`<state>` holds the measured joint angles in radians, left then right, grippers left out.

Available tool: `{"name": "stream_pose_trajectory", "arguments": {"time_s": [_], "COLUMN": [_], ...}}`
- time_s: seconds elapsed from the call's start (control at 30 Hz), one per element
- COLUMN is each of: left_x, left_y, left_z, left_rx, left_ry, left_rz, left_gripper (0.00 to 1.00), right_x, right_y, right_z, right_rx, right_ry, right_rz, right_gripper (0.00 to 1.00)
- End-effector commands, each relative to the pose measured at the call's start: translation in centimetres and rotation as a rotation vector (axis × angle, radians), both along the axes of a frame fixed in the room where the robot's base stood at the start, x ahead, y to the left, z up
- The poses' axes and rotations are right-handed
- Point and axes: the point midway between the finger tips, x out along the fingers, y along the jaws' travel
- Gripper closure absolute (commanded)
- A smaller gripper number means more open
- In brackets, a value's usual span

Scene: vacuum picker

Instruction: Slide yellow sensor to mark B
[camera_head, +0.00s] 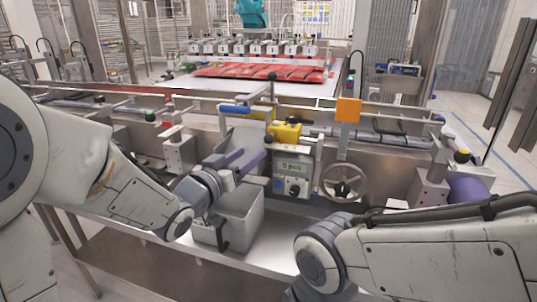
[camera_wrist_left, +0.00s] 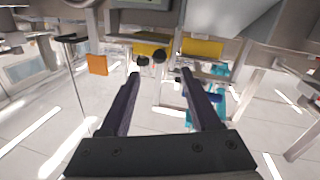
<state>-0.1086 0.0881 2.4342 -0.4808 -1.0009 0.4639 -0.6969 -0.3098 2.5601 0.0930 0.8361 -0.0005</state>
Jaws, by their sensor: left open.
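The yellow sensor (camera_head: 285,132), a block with black knobs, sits on the rail of the machine front, above a grey control box. In the left wrist view a yellow block (camera_wrist_left: 150,38) behind two black knobs appears to be the same sensor, beyond my fingertips. My left gripper (camera_head: 252,155) is open, its purple fingers just left of and below the sensor. In the left wrist view its jaws (camera_wrist_left: 160,73) are apart with nothing between them. Mark B cannot be made out. My right arm shows at lower right, but its gripper is out of view.
An orange plate (camera_head: 348,110) stands right of the sensor, above a handwheel (camera_head: 343,183). The control box (camera_head: 290,175) is below the sensor. A grey bin (camera_head: 240,217) sits under my left gripper. Red packs (camera_head: 260,73) lie on the conveyor behind.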

Motion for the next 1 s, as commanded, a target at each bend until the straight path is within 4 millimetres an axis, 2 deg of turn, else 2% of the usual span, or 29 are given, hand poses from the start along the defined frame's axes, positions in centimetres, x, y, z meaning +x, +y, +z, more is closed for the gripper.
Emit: {"name": "stream_pose_trajectory", "arguments": {"time_s": [0.17, 0.4, 0.6, 0.77, 1.0], "left_x": [1.7, 5.7, 8.1, 8.9, 9.0], "left_y": [-1.0, -3.2, -4.5, -5.0, -5.1], "left_z": [0.1, 0.0, 0.1, 0.1, 0.1], "left_rx": [-0.004, -0.005, -0.004, -0.004, -0.004], "left_ry": [-0.006, -0.005, -0.004, -0.005, -0.004], "left_rz": [-0.006, -0.004, -0.002, -0.002, -0.002], "left_gripper": [0.36, 0.36, 0.36, 0.36, 0.36], "right_x": [0.0, 0.0, 0.0, 0.0, 0.0], "right_y": [0.0, 0.0, 0.0, 0.0, 0.0], "right_z": [0.0, -0.1, -0.1, -0.1, -0.1], "right_rx": [0.001, 0.001, 0.001, 0.000, 0.000], "right_ry": [-0.001, -0.001, -0.001, 0.000, 0.000], "right_rz": [0.000, 0.000, 0.000, 0.000, 0.000], "right_gripper": [0.32, 0.32, 0.32, 0.32, 0.32]}}
